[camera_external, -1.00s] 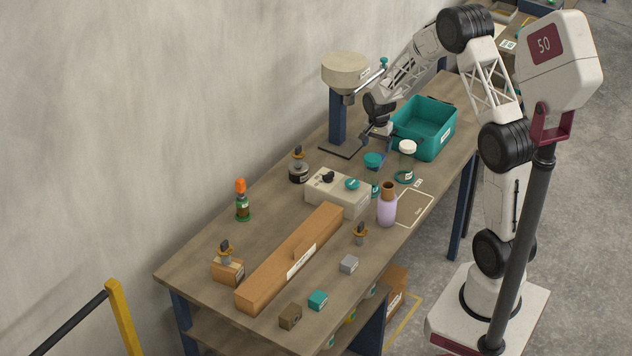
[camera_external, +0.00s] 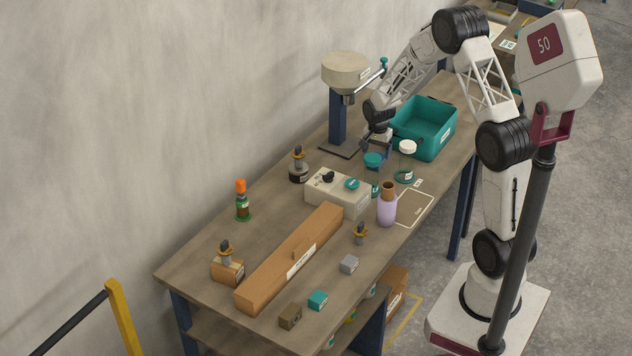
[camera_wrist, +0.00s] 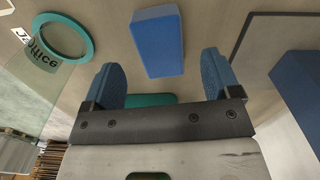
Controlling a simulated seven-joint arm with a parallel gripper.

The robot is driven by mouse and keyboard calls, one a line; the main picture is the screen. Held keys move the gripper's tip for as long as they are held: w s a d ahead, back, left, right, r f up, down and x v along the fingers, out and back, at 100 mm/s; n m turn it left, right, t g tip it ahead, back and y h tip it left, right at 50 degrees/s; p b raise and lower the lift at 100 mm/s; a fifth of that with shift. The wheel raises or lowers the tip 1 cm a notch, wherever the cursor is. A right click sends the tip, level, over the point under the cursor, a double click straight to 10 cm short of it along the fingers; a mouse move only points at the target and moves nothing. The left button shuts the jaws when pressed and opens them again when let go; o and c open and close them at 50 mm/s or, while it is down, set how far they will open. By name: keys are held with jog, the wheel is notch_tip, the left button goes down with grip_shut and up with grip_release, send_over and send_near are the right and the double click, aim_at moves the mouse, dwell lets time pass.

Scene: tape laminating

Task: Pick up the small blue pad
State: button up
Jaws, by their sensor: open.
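The small blue pad (camera_wrist: 158,40) is a plain blue block lying on the tabletop, near the top centre of the wrist view. My gripper (camera_wrist: 161,72) is open, with one blue fingertip pad on each side of the view. The blue pad appears in line with the gap between the fingers, slightly tilted, with no visible contact. In the external view my gripper (camera_external: 377,152) hangs over the table between the press and the teal bin. I cannot make out the blue pad there; the gripper and jars seem to hide it.
The press (camera_external: 338,118) stands left of my gripper, the teal bin (camera_external: 424,125) right. A teal-lidded jar (camera_external: 374,161) and white-lidded jar (camera_external: 407,148) stand close in front. The wrist view shows a teal ring (camera_wrist: 62,38) at left and the press's blue post (camera_wrist: 300,85) at right.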

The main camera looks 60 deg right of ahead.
jog(key=shift+d+f, duration=0.2)
jog(key=shift+f, duration=2.25)
jog(key=shift+c, duration=0.3)
jog(key=c, duration=0.9)
jog(key=shift+r, duration=0.15)
jog(key=shift+c, duration=0.2)
jog(key=shift+r, duration=4.9)
